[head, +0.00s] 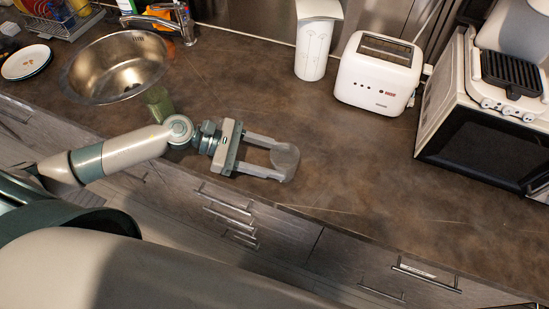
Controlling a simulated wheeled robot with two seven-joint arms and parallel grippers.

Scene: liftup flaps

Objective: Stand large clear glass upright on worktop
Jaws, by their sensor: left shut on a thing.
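My left gripper (276,158) reaches in from the left over the front part of the brown worktop (345,165). It is shut on a clear glass (287,161), which sits between its fingertips. The glass looks pale grey and see-through. I cannot tell whether it touches the worktop or how far it tilts. A greenish see-through glass (157,102) stands near the sink, behind my left arm, partly hidden by it. My right gripper is not in view.
A round metal sink (120,65) with a tap is at the back left. A white canister (316,45) and a white toaster (379,72) stand along the back. A microwave (480,135) with a grill (510,75) on top is at the right. The middle worktop is clear.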

